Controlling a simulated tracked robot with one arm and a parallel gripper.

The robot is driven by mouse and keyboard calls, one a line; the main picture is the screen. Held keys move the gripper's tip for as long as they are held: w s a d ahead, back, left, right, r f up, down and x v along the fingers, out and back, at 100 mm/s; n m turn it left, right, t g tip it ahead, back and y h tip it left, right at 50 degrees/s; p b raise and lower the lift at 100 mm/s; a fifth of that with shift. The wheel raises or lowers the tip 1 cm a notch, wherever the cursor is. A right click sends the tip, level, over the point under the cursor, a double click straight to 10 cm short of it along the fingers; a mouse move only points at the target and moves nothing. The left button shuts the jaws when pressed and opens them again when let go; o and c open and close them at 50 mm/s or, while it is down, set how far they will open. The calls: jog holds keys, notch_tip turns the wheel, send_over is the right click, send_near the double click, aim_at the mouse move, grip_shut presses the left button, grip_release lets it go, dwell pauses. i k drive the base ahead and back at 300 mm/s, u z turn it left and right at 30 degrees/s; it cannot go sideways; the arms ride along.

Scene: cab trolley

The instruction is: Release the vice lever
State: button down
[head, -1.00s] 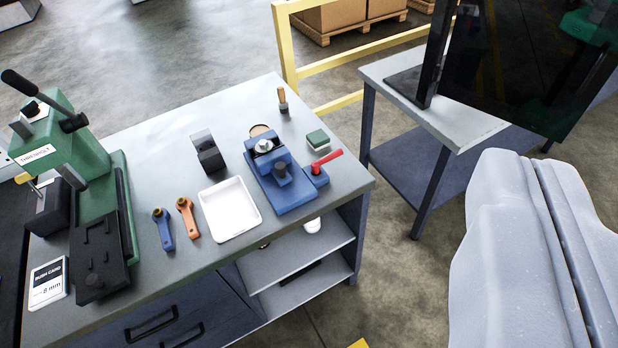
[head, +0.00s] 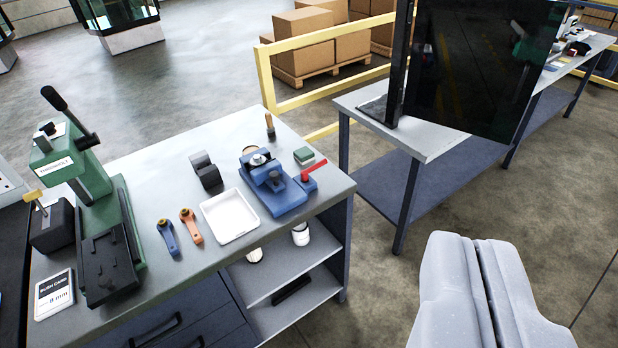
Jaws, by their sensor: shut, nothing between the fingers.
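The blue vice (head: 272,182) stands near the right end of the grey workbench (head: 185,150). Its red lever (head: 314,169) sticks out at the vice's right side, pointing to the right and slightly up. A round metal part sits on top of the vice. My gripper (head: 465,245) is at the lower right, over the floor. Its two pale grey fingers are shut together with nothing between them. It is well apart from the vice and lever.
A white tray (head: 229,216), an orange lever part (head: 190,225) and a blue one (head: 168,237) lie left of the vice. A green press (head: 100,215) stands at the bench's left. A second table with a dark screen (head: 475,65) is behind. Open floor lies between the tables.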

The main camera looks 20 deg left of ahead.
aim_at(304, 173)
jog(key=z, duration=0.1)
jog(key=i, duration=0.9)
jog(key=u, duration=0.05)
